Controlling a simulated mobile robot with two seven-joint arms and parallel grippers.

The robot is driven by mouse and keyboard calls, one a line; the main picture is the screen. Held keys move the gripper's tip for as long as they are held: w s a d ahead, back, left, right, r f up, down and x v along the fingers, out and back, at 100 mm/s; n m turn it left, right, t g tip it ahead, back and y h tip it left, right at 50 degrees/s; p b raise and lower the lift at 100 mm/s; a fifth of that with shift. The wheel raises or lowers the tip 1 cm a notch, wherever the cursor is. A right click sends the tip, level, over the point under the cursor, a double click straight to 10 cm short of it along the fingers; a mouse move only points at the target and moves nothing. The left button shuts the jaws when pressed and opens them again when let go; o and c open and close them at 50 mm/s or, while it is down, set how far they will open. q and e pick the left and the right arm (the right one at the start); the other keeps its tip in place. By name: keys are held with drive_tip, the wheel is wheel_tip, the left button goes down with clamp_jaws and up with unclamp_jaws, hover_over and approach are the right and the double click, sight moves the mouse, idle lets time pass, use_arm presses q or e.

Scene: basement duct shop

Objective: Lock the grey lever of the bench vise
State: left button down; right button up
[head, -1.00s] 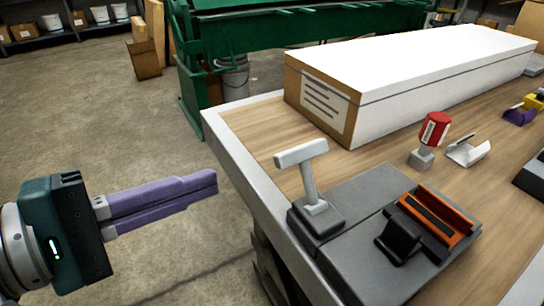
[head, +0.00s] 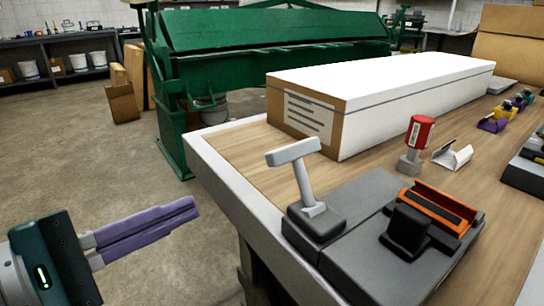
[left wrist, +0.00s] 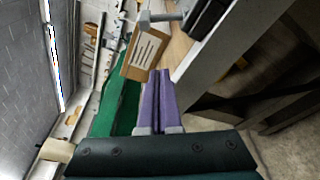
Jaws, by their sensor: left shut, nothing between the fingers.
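The grey T-shaped lever (head: 301,176) stands up from a dark block at the left end of the bench vise (head: 345,262), tilted slightly left at its top. The vise has an orange jaw part (head: 447,203) and a black block (head: 405,230), and sits on the bench's near corner. My left gripper (head: 196,208) has purple fingers, shut and empty, in the air off the bench's left edge, left of the lever and apart from it. In the left wrist view the gripper (left wrist: 160,75) points toward the bench, with the lever (left wrist: 165,17) above its fingertips. My right gripper is not in view.
A long white box (head: 400,95) lies at the back of the wooden bench (head: 235,150). A red-topped stamp (head: 419,140) and a white holder (head: 453,157) stand right of the lever. A green machine (head: 270,50) is behind.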

sight(303, 181)
use_arm(q)
drive_tip(key=w+d, duration=0.2)
drive_tip(key=d, duration=0.1)
drive_tip(key=w+d+p, duration=0.1)
drive_tip(key=w+d, duration=0.1)
drive_tip(key=d, duration=0.1)
drive_tip(key=w+d, duration=0.2)
drive_tip(key=d, duration=0.2)
drive_tip(key=shift+r+p, duration=0.35)
drive_tip(key=shift+p, duration=0.05)
